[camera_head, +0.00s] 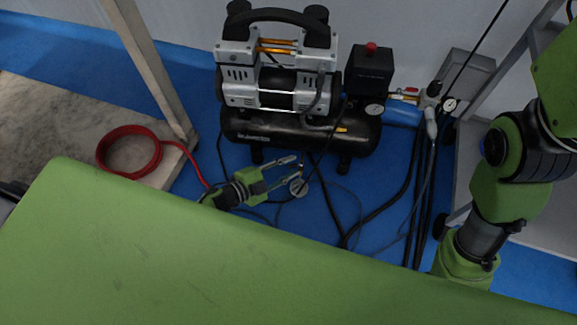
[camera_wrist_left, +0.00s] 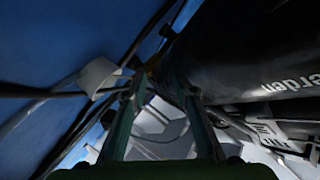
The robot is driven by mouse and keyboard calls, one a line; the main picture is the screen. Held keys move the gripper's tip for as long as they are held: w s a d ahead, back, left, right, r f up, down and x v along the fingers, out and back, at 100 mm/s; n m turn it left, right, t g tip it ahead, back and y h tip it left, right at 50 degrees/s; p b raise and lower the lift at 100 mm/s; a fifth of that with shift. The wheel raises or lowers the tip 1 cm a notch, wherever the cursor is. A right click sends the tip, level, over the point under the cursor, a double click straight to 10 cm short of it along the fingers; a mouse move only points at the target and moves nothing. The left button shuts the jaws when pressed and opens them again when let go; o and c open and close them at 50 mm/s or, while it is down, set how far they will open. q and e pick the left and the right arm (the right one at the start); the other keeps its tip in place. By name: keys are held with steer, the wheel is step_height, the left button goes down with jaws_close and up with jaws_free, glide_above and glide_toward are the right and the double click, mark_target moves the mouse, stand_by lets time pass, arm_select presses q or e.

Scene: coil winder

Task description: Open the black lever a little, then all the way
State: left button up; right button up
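The black lever cannot be made out for sure in either view; a small dark part (camera_wrist_left: 168,32) shows beyond my fingertips in the left wrist view. A small pale round part (camera_head: 298,188) lies by the fingertips. My right arm shows at the right, but its gripper is not in view.
The compressor (camera_head: 275,75) stands on the blue floor with black hoses (camera_head: 415,200) to its right. A coiled red hose (camera_head: 130,150) lies at the left by a pale post (camera_head: 150,70). A grey frame (camera_head: 515,45) stands at the right.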

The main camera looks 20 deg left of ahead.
arm_select(q)
steer(key=v, duration=1.2)
stand_by(0.4)
